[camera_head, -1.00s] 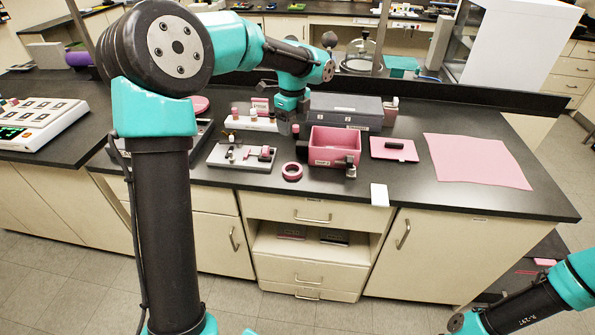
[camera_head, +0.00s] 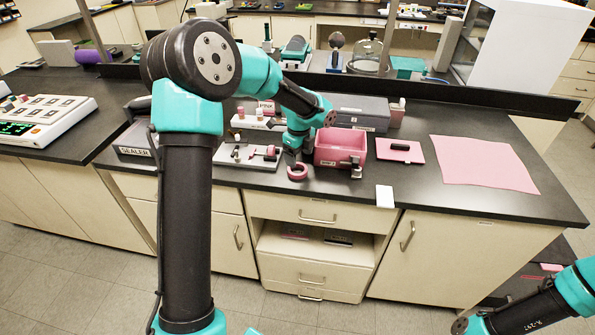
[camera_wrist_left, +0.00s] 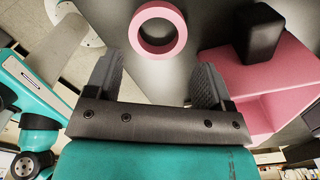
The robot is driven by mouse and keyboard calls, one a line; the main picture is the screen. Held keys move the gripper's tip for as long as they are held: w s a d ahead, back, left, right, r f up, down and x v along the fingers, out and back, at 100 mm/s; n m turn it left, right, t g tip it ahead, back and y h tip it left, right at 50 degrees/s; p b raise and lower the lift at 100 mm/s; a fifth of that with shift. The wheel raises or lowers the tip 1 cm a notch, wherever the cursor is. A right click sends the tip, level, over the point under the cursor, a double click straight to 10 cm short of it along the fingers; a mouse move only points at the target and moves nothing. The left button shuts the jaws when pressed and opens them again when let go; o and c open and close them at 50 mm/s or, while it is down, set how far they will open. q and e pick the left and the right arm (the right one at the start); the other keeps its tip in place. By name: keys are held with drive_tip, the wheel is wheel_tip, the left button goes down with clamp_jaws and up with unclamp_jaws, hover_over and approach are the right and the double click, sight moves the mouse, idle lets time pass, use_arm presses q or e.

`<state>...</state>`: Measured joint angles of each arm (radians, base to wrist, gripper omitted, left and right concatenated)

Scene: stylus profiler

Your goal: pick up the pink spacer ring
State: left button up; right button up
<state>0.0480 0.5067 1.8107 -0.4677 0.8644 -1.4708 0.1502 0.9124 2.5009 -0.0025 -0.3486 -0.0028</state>
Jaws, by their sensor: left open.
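The pink spacer ring (camera_head: 297,177) lies flat on the dark bench top, in front of the pink open bin (camera_head: 340,165). In the left wrist view the ring (camera_wrist_left: 134,28) shows whole, beyond the fingertips and roughly centred between them. My left gripper (camera_head: 293,158) is over the ring in the head view, pointing down. In the left wrist view its two fingers (camera_wrist_left: 155,62) are spread wide with nothing between them. The gripper appears above the ring and does not hold it. My right gripper is not in view; only part of that arm shows at lower right.
The pink bin stands close to the ring's right, with a dark block (camera_wrist_left: 258,33) at its near side. A grey fixture plate (camera_head: 232,155) with small parts lies to the left. A pink tray (camera_head: 401,157) and pink mat (camera_head: 485,165) lie further right. The bench's front edge is near.

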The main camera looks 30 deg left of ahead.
sight(298, 173)
use_arm(q)
drive_tip(key=shift+f, duration=0.15)
drive_tip(key=shift+s+f, duration=0.15)
drive_tip(key=shift+f, duration=2.45)
drive_tip(key=c, duration=0.7)
drive_tip(key=shift+o, duration=0.2)
drive_tip(key=shift+r, duration=0.1)
